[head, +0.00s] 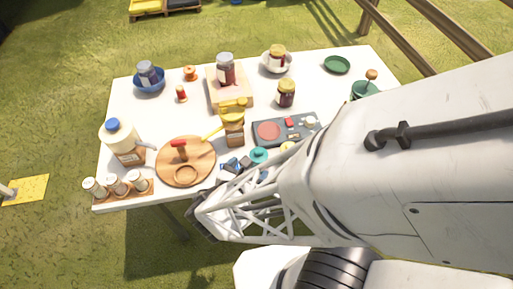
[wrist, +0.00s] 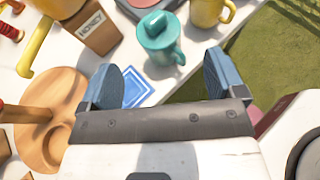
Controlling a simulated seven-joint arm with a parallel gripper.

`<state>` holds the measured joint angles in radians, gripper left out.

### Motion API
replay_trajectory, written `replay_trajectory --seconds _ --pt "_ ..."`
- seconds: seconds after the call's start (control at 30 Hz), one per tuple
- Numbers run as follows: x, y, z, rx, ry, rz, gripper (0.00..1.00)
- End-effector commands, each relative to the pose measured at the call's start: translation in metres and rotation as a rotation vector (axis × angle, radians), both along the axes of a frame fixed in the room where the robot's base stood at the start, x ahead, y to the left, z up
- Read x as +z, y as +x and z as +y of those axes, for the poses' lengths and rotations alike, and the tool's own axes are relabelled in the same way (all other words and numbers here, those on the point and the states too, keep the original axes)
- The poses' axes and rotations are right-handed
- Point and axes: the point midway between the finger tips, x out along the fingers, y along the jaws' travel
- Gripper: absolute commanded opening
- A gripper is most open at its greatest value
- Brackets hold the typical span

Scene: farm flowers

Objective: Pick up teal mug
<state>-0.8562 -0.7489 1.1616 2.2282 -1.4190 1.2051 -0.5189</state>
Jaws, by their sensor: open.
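The teal mug (wrist: 160,38) stands on the white table in the wrist view, with a teal lid or knob on top and its handle toward my gripper. It also shows in the head view (head: 259,155), partly hidden by my arm. My gripper (wrist: 167,85) has blue fingers spread wide, one on each side below the mug in the picture. Nothing is between the fingers, and the mug lies beyond their tips. In the head view my gripper (head: 240,170) is near the table's front edge, beside the mug.
A yellow mug (wrist: 207,12) stands right of the teal mug. A honey box (wrist: 95,27) and a round wooden board (wrist: 45,110) are on the left. A blue-and-white card (wrist: 137,88) lies below the mug. The table (head: 185,112) holds several jars and a dark stove-like panel (head: 284,130).

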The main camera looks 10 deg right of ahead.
Motion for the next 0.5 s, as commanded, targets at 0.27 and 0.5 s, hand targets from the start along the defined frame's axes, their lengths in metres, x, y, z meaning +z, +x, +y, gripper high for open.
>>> replay_trajectory --seconds 0.27,0.5 --pt "-0.0003 0.0008 -0.0010 -0.003 0.002 0.000 0.89" --pt "-0.0036 0.0071 -0.0058 -0.003 0.002 0.000 0.89"
